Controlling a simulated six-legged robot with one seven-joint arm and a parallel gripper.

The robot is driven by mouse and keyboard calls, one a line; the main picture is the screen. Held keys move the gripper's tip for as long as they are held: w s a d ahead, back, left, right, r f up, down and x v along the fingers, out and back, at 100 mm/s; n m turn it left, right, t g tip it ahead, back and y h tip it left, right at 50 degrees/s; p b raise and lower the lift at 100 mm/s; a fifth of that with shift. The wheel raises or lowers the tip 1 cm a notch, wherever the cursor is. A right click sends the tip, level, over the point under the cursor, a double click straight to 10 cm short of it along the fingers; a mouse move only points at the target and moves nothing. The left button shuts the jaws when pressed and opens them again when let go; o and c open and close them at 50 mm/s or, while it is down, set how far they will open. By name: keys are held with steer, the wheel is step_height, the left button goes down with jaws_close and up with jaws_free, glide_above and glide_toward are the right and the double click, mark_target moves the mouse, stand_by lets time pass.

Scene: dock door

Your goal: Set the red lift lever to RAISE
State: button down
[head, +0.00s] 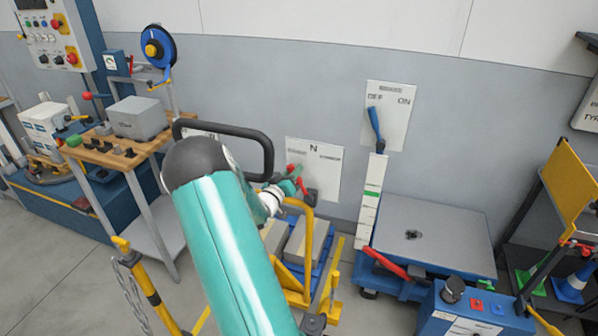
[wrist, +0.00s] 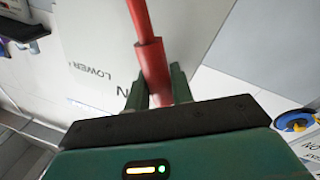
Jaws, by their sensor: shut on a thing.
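The red lift lever (head: 301,181) stands out from a white wall plate (head: 328,165) marked N at its top middle. In the head view the lever seems to lean up and left from its dark pivot. The plate's side labels are too small to read there. My gripper (head: 287,187) is at the lever, partly behind my arm. In the wrist view the red lever (wrist: 151,58) passes between the green fingers of my gripper (wrist: 157,88), which are shut on it. The words LOWER and N show turned over on the plate. The lever's exact setting is unclear.
A blue lever (head: 375,128) on an OFF/ON plate (head: 397,105) is to the right. Below it stands a grey-topped lift table (head: 435,232). A yellow-framed cart (head: 318,262) is under the red lever. A wooden-topped bench (head: 112,150) with a black rail nearby is left.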

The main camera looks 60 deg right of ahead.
steer(key=shift+w+a+f+n, duration=0.1)
steer(key=shift+w+f+n, duration=0.25)
steer(key=shift+w+n, duration=0.25)
steer(key=c, duration=1.3)
jaws_free()
steer(key=shift+o, duration=0.2)
steer(key=shift+s, duration=0.1)
steer(key=a+f, duration=0.1)
steer(key=a, duration=1.2)
steer(key=shift+a+f, duration=0.3)
steer(key=shift+a, duration=0.05)
